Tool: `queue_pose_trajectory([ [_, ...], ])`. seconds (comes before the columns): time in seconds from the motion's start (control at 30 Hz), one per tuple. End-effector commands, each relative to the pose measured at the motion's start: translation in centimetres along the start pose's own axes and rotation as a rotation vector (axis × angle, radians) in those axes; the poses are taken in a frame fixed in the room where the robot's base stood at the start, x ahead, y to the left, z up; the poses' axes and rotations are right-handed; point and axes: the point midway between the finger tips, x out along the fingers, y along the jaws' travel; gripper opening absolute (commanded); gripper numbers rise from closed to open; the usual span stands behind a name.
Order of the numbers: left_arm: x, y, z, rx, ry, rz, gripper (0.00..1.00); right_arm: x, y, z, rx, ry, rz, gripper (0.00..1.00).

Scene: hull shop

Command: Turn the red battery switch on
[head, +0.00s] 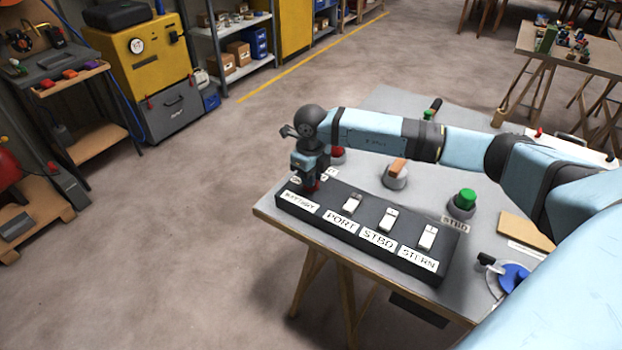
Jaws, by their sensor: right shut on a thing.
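A black switch panel (374,252) lies along the near edge of the grey table. Its leftmost place carries a white label that seems to read BATTERY (300,201). My right gripper (309,186) points down over that place and is shut on the red battery switch (311,187). Only a little red shows under the fingers, so the switch's position cannot be told. Three white rocker switches, at PORT (352,204), STBD (389,219) and STERN (428,237), stand to its right. My left gripper is not in view.
Behind the panel on the table (405,205) are a red knob (338,154), an orange-brown handle (398,166) and a green button (466,198). A blue round part (513,276) sits at the right. Open floor lies left of the table.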

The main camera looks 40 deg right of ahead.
Motion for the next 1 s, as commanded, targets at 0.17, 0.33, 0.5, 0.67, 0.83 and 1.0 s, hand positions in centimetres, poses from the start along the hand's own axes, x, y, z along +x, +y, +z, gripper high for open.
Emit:
queue_pose_trajectory([
  [0.17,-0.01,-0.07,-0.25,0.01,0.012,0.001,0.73,0.02,-0.03,0.03,-0.071,-0.001,-0.001,0.0],
  [0.33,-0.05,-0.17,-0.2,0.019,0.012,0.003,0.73,-0.04,-0.02,0.03,-0.107,-0.001,0.0,0.0],
  [0.5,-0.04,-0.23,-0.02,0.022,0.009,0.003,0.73,-0.07,-0.02,0.02,-0.12,-0.001,0.0,0.0],
  [0.67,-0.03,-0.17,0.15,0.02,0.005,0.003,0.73,-0.08,-0.02,0.02,-0.121,-0.001,0.0,0.0],
  [0.83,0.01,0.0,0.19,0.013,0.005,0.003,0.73,-0.08,-0.02,0.02,-0.12,-0.001,0.0,0.18],
  [1.0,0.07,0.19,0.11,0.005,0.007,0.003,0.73,-0.06,-0.01,0.02,-0.12,-0.001,0.0,0.39],
])
